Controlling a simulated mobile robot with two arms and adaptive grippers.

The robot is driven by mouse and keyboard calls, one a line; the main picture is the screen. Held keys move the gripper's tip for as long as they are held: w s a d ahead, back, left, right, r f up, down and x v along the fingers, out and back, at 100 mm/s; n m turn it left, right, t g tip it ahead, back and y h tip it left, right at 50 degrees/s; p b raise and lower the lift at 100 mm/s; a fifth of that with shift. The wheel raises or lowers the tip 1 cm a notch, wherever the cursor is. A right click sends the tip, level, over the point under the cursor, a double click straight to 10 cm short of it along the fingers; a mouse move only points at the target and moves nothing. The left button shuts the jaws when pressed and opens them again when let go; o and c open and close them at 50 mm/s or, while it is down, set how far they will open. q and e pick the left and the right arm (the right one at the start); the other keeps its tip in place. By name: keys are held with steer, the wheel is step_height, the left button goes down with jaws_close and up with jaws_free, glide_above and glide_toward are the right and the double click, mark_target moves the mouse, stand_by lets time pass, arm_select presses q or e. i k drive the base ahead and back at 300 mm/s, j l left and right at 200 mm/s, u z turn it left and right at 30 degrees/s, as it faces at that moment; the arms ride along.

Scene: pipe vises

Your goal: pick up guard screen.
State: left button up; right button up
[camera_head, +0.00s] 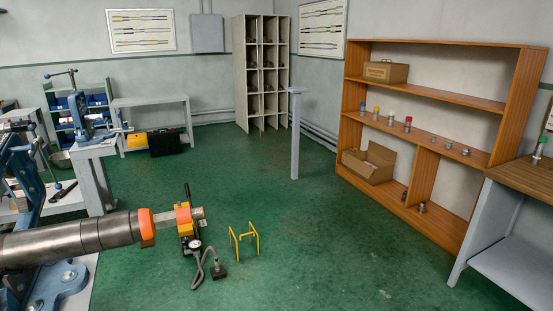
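Neither of my grippers is in view.
A thick grey pipe (75,238) with an orange end reaches in from the left. Blue vises (83,118) are at left. A wooden shelf (440,104) and workbench (525,180) are at right. The middle floor is clear.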

mark_target(247, 248)
steer(key=i+l, duration=0.2)
steer(key=i, duration=0.6)
steer(key=i+l+z, duration=0.15)
steer(key=i, duration=0.65)
steer(key=i+l, duration=0.2)
steer(key=i, duration=0.6)
steer(key=l+z, duration=0.05)
